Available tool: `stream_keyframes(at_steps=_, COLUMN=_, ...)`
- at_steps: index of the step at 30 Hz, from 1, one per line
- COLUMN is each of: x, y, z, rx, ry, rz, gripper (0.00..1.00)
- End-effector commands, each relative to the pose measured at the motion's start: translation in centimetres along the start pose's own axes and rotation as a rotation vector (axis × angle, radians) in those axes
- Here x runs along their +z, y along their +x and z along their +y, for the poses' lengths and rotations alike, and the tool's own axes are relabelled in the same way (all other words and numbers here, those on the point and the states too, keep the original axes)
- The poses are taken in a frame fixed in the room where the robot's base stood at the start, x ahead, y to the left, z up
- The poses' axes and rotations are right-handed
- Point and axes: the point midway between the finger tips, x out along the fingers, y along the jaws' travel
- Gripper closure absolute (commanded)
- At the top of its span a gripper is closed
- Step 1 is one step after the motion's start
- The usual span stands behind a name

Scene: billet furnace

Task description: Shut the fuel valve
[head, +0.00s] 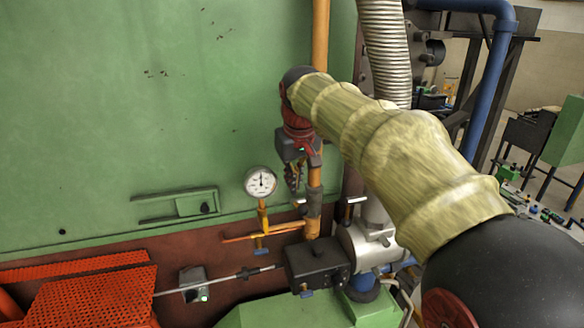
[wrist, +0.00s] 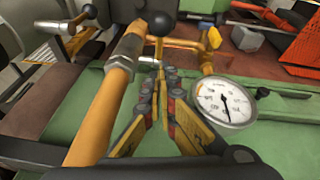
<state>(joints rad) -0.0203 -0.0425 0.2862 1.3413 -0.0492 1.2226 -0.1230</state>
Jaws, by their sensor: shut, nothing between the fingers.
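The orange fuel pipe (head: 321,35) runs down the green furnace front. It also crosses the left of the wrist view (wrist: 98,115), with a grey collar (wrist: 122,57) on it. A small lever with a black ball knob (wrist: 161,24) stands beside the collar; it looks like the fuel valve handle, but its valve body is mostly hidden. My gripper (head: 293,184) points down beside the pipe. In the wrist view its fingertips (wrist: 159,70) are together and empty, just short of the lever; I cannot tell whether they touch it.
A round pressure gauge (head: 261,182) sits left of my gripper, close to it in the wrist view (wrist: 226,102). A black box (head: 318,262) and a grey cylindrical body (head: 362,245) lie below. A ribbed hose (head: 384,50) hangs behind my arm. An orange mesh guard (head: 95,295) is at lower left.

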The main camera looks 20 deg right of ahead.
Motion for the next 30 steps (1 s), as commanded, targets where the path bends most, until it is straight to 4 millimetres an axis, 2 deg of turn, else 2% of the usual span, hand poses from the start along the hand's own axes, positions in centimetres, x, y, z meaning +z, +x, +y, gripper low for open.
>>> stream_keyframes(at_steps=3, x=1.2, y=0.2, z=0.0, rx=0.000, ry=0.000, rz=-0.001, gripper=1.00)
stream_keyframes(at_steps=7, x=1.9, y=0.4, z=0.0, rx=0.000, ry=0.000, rz=-0.001, gripper=1.00)
stream_keyframes(at_steps=22, x=2.2, y=0.6, z=0.0, rx=0.001, ry=0.000, rz=0.009, gripper=1.00)
stream_keyframes(at_steps=30, x=3.1, y=1.3, z=-0.2, rx=0.015, ry=0.004, rz=0.092, gripper=1.00)
